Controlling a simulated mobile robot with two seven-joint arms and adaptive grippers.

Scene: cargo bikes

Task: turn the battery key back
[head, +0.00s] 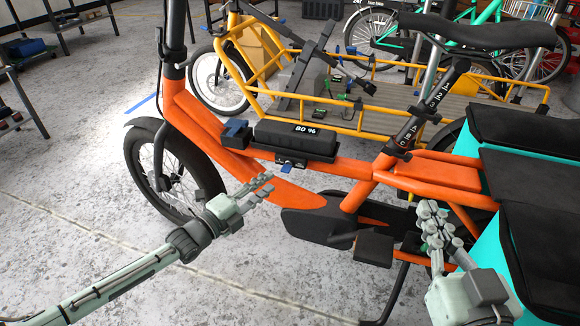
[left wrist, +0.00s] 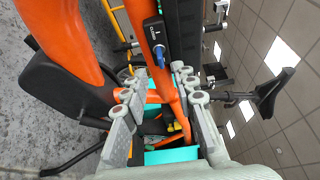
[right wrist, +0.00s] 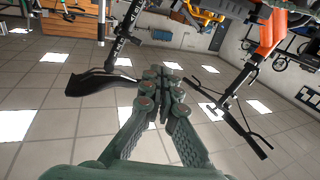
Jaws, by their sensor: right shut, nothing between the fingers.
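The black battery labelled "BO 96" (head: 297,140) is mounted on the orange cargo bike's frame. Its blue key (head: 287,168) sits in a dark lock plate on the battery's near side. The left wrist view shows the key (left wrist: 160,56) in the lock plate (left wrist: 155,33), beyond the fingertips. My left gripper (head: 264,187) is open and empty, a little left of and below the key in the head view, apart from it. It also shows in the left wrist view (left wrist: 158,88). My right gripper (head: 433,218) is shut and empty near the bike's rear. It also shows in the right wrist view (right wrist: 162,85).
The orange frame tube (head: 353,167) runs beside the lock. A black saddle (head: 478,32) and black-topped teal panniers (head: 545,185) stand at the right. A yellow cargo bike (head: 400,118) is close behind.

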